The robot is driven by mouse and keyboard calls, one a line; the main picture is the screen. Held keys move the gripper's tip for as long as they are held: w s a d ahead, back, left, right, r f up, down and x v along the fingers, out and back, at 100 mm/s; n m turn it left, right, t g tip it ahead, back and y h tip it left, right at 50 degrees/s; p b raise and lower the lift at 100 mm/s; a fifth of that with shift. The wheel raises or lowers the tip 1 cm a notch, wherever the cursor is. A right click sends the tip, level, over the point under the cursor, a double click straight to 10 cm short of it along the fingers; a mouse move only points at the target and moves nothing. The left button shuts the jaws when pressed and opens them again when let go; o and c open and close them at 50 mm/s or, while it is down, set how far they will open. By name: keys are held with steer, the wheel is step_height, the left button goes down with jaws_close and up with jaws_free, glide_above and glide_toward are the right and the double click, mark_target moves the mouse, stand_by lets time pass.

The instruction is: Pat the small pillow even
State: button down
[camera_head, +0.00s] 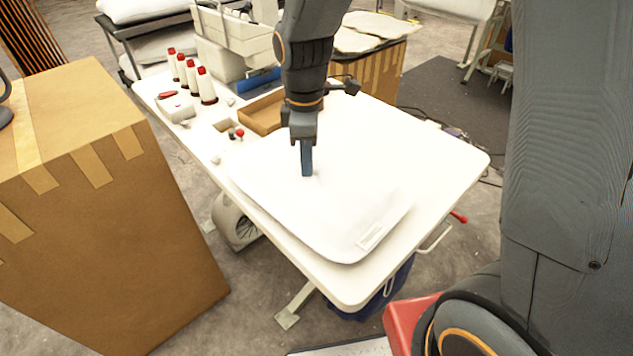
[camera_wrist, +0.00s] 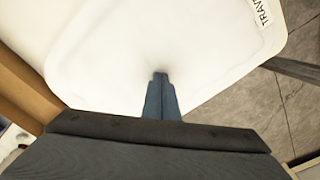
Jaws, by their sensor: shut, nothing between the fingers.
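The small white pillow (camera_head: 335,208) lies flat on the white table (camera_head: 462,165). It has rounded corners and a label near its front right corner. In the wrist view the pillow (camera_wrist: 110,50) fills much of the picture, and part of the label's lettering shows at top right. My gripper (camera_head: 307,174) points down at the pillow's far half, with its fingers shut and empty. In the wrist view the tips of my gripper (camera_wrist: 160,75) meet the pillow's surface, with a faint shadow or dent around them.
A shallow wooden tray (camera_head: 262,114) sits behind the pillow. A sewing machine (camera_head: 228,45) and several white thread cones with red tops (camera_head: 205,86) stand farther back. A large cardboard box (camera_head: 110,210) is at the left. The table's right side is bare.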

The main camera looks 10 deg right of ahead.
steer(key=shift+r+p, duration=2)
steer(key=shift+r, duration=0.25)
step_height(320, 180, up, 5)
steer(key=p, duration=0.3)
steer(key=shift+p, duration=0.35)
